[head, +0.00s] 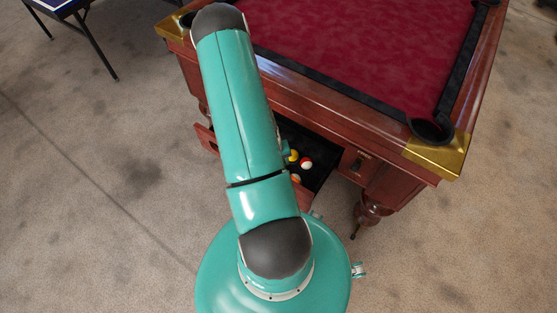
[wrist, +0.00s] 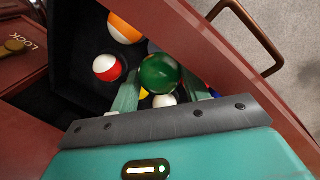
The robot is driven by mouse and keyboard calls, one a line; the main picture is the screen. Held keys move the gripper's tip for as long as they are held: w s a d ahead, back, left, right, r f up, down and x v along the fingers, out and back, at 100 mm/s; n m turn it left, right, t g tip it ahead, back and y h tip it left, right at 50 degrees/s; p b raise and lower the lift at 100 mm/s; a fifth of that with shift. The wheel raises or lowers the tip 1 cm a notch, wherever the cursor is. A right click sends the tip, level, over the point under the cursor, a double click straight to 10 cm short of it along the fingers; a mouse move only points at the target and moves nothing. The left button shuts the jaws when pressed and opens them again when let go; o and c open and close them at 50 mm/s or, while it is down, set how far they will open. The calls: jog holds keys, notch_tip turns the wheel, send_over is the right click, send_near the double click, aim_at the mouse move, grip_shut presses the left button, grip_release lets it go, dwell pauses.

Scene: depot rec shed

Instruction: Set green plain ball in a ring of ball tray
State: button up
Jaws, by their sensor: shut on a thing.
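The green plain ball (wrist: 160,72) is between the two fingers of my gripper (wrist: 161,84) in the wrist view. My gripper is shut on it, over the open drawer of the pool table. In the head view my arm hides the gripper and the green ball. I cannot make out a ball tray with rings in either view.
The open drawer (head: 325,151) has a black lining. It holds a red-and-white ball (wrist: 108,68), an orange-and-white ball (wrist: 125,27), a white ball (wrist: 164,101) and others partly hidden. The red-topped pool table (head: 350,45) stands above it. The drawer's handle (wrist: 268,41) sticks out.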

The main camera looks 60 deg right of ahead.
jog(key=shift+f, duration=0.6)
dwell(0.7)
jog(key=o, duration=1.1)
jog(key=shift+o, duration=0.2)
notch_tip(320, 180, up, 14)
jog(key=w+a, duration=0.1)
jog(key=w, duration=0.1)
jog(key=shift+a+f, duration=0.25)
jog(key=shift+a, duration=0.1)
jog(key=shift+w+r, duration=0.1)
